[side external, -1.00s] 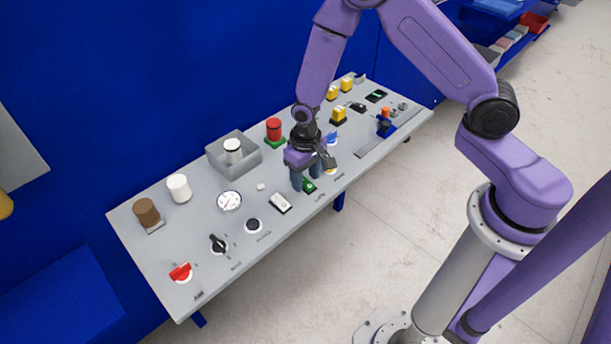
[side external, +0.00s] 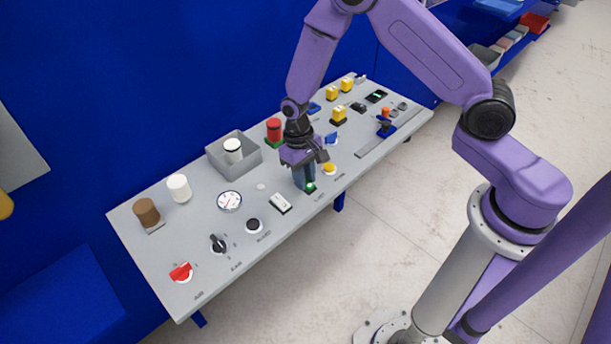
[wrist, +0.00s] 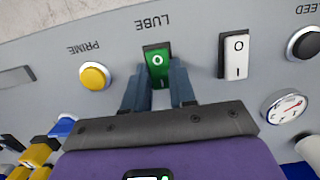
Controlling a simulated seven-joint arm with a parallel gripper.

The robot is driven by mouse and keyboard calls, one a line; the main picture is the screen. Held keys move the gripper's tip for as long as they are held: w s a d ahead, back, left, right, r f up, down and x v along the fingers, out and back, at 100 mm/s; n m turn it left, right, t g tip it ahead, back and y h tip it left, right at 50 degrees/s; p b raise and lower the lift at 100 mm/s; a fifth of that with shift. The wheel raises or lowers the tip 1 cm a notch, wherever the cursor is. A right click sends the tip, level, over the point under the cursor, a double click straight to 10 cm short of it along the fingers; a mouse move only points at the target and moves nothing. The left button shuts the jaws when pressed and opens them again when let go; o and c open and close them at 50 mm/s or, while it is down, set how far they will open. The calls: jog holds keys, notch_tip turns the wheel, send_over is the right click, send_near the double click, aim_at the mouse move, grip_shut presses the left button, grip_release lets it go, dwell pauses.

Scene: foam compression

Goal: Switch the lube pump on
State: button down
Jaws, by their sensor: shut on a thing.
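The lube switch (wrist: 157,60) is a green rocker in a dark frame, under the upside-down LUBE label in the wrist view. A white O mark shows on it; its lower part is partly hard to make out. In the side view it shows as a bright green spot (side external: 311,187) at the panel's front edge. My gripper (wrist: 157,76) points down with its two blue-grey fingertips on either side of the switch, shut on it. In the side view my gripper (side external: 307,186) hides part of the switch.
A white rocker (wrist: 236,56) and the yellow PRIME button (wrist: 95,76) flank the switch. A gauge (side external: 229,201), a grey bin (side external: 219,157) holding a white-topped cylinder, a red cylinder (side external: 273,126) and a red knob (side external: 180,272) stand elsewhere on the grey panel (side external: 140,230).

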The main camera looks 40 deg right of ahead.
jog(key=shift+w+g, duration=0.2)
jog(key=shift+g, duration=0.9)
jog(key=c, duration=0.9)
grip_release()
jog(key=v, duration=1.7)
jog(key=shift+w+r, duration=0.1)
jog(key=shift+r, duration=0.05)
